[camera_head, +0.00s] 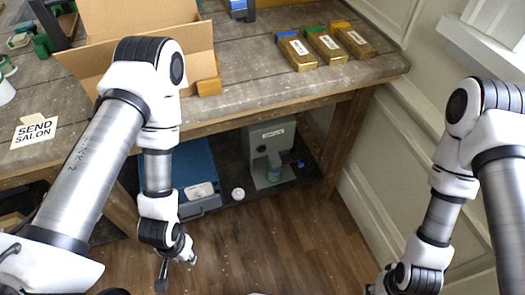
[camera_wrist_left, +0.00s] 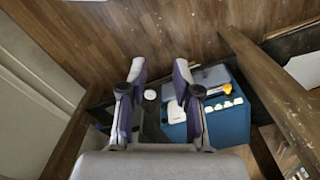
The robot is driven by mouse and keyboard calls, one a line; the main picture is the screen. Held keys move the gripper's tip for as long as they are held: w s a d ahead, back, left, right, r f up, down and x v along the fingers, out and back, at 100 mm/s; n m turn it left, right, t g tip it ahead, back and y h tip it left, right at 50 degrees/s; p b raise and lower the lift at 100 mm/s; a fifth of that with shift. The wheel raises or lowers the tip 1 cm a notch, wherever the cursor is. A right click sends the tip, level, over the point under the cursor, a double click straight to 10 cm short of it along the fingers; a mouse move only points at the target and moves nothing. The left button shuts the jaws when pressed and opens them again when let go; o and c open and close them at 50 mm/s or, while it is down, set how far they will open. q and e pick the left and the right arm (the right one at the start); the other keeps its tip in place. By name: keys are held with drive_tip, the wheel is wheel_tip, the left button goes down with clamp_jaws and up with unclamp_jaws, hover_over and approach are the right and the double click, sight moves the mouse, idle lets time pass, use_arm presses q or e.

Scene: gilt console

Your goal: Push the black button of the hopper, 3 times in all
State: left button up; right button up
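A grey machine with a small label, which looks like the hopper (camera_head: 270,145), stands on the low dark shelf under the workbench. A bluish part shows at its lower front. My left gripper (camera_head: 177,268) hangs over the floor in front of the shelf, left of and apart from the machine. In the left wrist view its two fingers (camera_wrist_left: 160,75) are spread with nothing between them. My right gripper (camera_head: 388,284) is at the bottom right, partly cut off by the frame edge, away from the machine.
A blue case (camera_head: 198,172) and a small white round thing (camera_head: 238,194) are beside the machine. The workbench (camera_head: 250,95) overhangs the shelf, with a leg (camera_head: 347,140) at right. On top are a cardboard box (camera_head: 200,50) and labelled gold blocks (camera_head: 327,46). The wooden floor (camera_head: 290,245) is clear.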

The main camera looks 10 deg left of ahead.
use_arm(q)
clamp_jaws()
idle(0.3)
idle(0.7)
